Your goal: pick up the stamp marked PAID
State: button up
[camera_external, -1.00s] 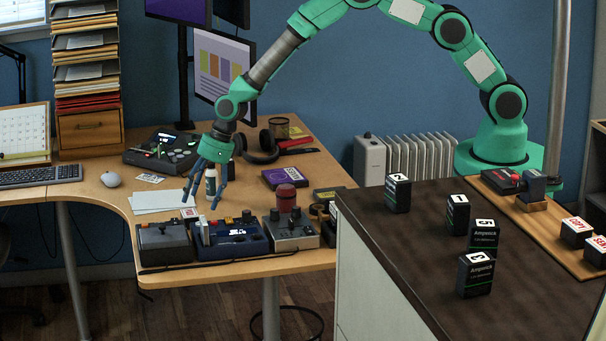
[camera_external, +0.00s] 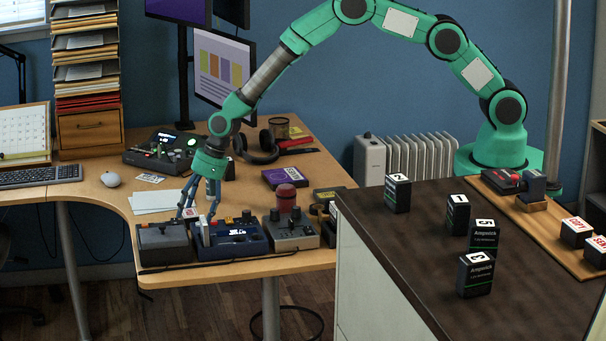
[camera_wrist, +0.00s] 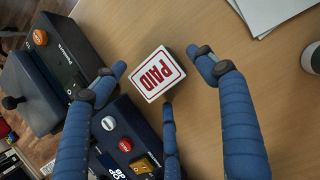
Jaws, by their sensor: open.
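The stamp marked PAID (camera_wrist: 157,74) shows in the wrist view as a block with a white top, a red frame and red letters, lying on the wooden desk. My gripper (camera_wrist: 155,78) is open, with blue jointed fingers spread around the stamp on the left, right and lower sides. The fingertips appear apart from it, and nothing is held. In the external view my gripper (camera_external: 197,215) is low over the desk, behind the dark blue control box; the stamp is mostly hidden there by the fingers.
A dark blue control box (camera_external: 232,241) and a grey joystick box (camera_external: 163,244) stand close in front of my gripper. White paper sheets (camera_external: 155,202) lie to its left.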

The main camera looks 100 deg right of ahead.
aim_at(193, 212)
jog(key=c, duration=1.2)
notch_tip(193, 212, up, 10)
jog(key=shift+p, duration=1.25)
